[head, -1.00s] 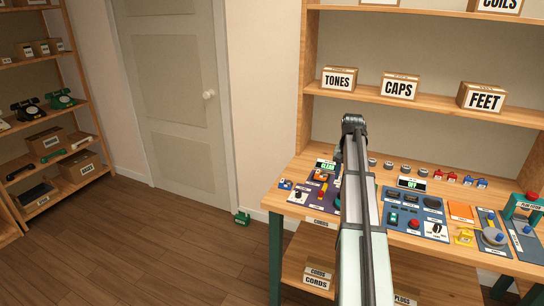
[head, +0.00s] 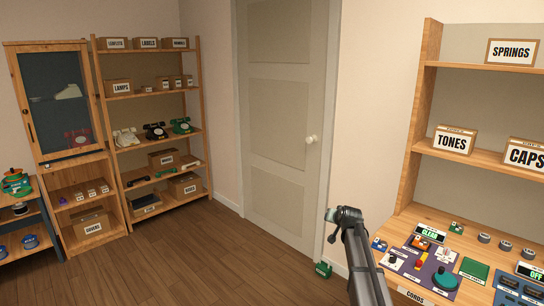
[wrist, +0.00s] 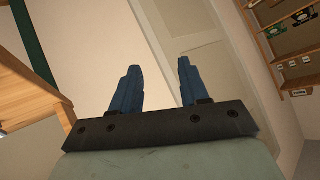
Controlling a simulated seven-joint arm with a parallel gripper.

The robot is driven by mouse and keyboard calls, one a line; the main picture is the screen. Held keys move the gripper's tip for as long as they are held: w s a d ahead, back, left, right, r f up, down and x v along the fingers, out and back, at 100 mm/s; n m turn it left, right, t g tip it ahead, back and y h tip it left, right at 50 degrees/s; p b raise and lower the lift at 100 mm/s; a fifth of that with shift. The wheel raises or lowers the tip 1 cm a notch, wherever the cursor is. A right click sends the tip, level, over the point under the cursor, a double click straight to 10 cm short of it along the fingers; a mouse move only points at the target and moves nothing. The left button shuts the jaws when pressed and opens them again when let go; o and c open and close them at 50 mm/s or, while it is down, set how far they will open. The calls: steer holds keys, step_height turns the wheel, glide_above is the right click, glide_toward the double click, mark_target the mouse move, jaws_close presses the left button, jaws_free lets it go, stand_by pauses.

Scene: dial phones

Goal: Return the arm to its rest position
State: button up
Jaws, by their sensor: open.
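My arm rises from the lower right of the head view, in front of the workbench's left end, with its dark end near the door. My gripper (wrist: 160,88) shows in the wrist view as two blue fingers, spread apart with nothing between them. Behind the fingers are the pale door (wrist: 200,70) and the wall. In the head view the fingers themselves are not clearly seen.
The workbench (head: 409,222) with small parts and mats stands at right, under a shelf with TONES (head: 455,140) and CAPS boxes. A shelf (head: 150,98) of phones and a glass-fronted cabinet (head: 60,100) stand at left. A small green object (head: 323,269) lies by the door. The wooden floor (head: 190,265) is open.

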steer(key=s+a+f+n, duration=0.1)
steer(key=s+a+f, duration=0.2)
steer(key=a+f, duration=0.7)
steer(key=s+f+n+g, duration=0.1)
steer(key=s+f+g, duration=0.8)
steer(key=s+f, duration=2.25)
steer(key=s+f+g, duration=0.2)
steer(key=s+g, duration=0.1)
steer(key=s, duration=0.9)
steer(key=s+d+f+n+g, duration=0.1)
steer(key=s+g, duration=0.2)
steer(key=s, duration=0.9)
steer(key=s+d+f+g, duration=0.1)
steer(key=s+f+g, duration=0.1)
steer(key=s, duration=1.1)
steer(key=shift+f+g+h, duration=0.35)
steer(key=shift+g+h, duration=0.05)
